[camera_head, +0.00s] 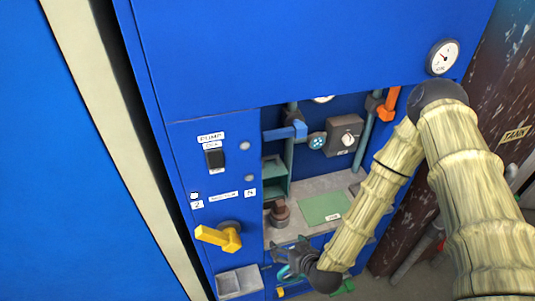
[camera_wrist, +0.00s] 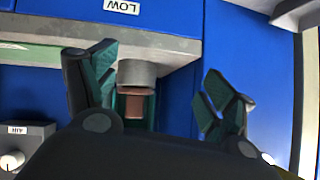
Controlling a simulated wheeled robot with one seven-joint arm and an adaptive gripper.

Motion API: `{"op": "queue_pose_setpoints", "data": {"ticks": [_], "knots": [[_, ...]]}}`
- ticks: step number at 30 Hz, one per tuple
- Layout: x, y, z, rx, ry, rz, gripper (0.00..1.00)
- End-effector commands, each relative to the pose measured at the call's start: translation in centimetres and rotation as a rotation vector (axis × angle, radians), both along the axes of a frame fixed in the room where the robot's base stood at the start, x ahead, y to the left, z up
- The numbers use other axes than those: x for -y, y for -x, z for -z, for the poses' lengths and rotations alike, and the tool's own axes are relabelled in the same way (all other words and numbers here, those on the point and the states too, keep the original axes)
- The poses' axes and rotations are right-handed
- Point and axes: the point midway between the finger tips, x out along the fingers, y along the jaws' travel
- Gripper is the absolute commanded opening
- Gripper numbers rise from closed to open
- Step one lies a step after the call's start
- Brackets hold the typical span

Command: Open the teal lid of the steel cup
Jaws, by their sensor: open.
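My gripper (camera_head: 285,258) is open and empty in front of the counter edge in the head view. In the wrist view its two fingers are spread apart (camera_wrist: 160,62). A small cylindrical vessel, likely the steel cup (camera_head: 279,213), stands on the counter's left part, above and behind the gripper in the head view. In the wrist view the cup (camera_wrist: 137,74) appears upside down between the fingers, grey with a brownish part, apparently apart from them. Dark teal shows around it, but I cannot tell whether this is its lid or something behind.
The grey counter (camera_head: 316,184) carries a green mat (camera_head: 325,207) right of the cup. A teal shelf box (camera_head: 274,180) and blue-handled valve (camera_head: 287,131) are above. A yellow handle (camera_head: 216,237) and a small grey bin (camera_head: 240,283) are at left. Cabinet walls bound the recess.

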Motion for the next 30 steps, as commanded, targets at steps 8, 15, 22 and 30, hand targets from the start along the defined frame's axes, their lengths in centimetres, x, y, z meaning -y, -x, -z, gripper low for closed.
{"op": "queue_pose_setpoints", "data": {"ticks": [8, 15, 22, 30], "knots": [[-2.7, -12.0, -12.2, 0.485, -0.059, 0.061, 0.84], [-2.7, -15.4, -16.9, 0.650, -0.058, 0.106, 0.84], [-3.4, -17.6, -17.3, 0.656, -0.058, 0.108, 0.84], [-4.8, -21.7, -17.2, 0.654, -0.058, 0.107, 0.84]]}}
